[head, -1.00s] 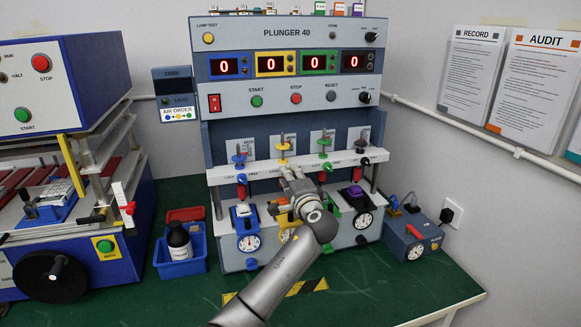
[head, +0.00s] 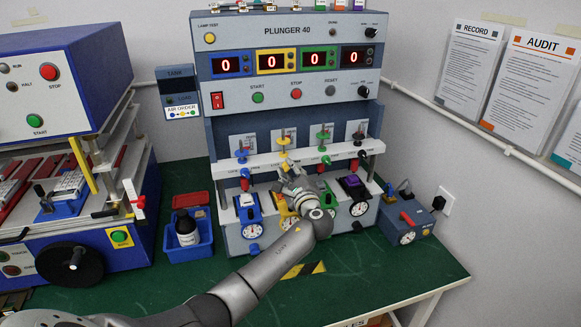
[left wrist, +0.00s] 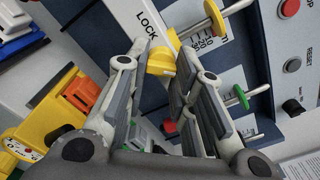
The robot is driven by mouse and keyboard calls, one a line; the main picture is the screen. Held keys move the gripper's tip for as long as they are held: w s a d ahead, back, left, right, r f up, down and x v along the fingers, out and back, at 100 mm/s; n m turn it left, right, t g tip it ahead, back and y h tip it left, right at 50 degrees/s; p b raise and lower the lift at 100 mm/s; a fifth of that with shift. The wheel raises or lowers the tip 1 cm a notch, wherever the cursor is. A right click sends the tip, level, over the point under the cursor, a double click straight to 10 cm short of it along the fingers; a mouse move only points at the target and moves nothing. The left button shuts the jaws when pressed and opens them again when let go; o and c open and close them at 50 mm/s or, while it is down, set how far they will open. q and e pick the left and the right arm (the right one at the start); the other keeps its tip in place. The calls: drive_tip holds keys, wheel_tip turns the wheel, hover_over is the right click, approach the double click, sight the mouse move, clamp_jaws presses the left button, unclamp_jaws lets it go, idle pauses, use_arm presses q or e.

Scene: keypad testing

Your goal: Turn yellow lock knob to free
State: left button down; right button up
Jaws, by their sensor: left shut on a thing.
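The yellow lock knob (left wrist: 161,61) is on the light front plate beside the printed word LOCK, between the fingertips of my left gripper (left wrist: 166,50). The fingers are shut on it. In the head view my left gripper (head: 288,169) is at the yellow station of the Plunger 40 machine (head: 287,100), and it mostly hides the knob there. A yellow-handled plunger (head: 284,141) stands just above. My right gripper is not in view.
Blue, green and black plunger stations flank the yellow one closely. A blue bin with a dark bottle (head: 186,229) is at the left, and a small blue box with a red handle (head: 408,222) at the right.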

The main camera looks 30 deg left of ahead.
use_arm(q)
drive_tip(key=shift+f+m, duration=0.1)
drive_tip(key=shift+m, duration=0.3)
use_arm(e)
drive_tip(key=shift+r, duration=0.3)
use_arm(q)
drive_tip(key=c, duration=1.2)
unclamp_jaws()
drive_tip(key=shift+c, duration=0.2)
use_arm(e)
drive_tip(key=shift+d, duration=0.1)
use_arm(q)
drive_tip(key=v, duration=1.2)
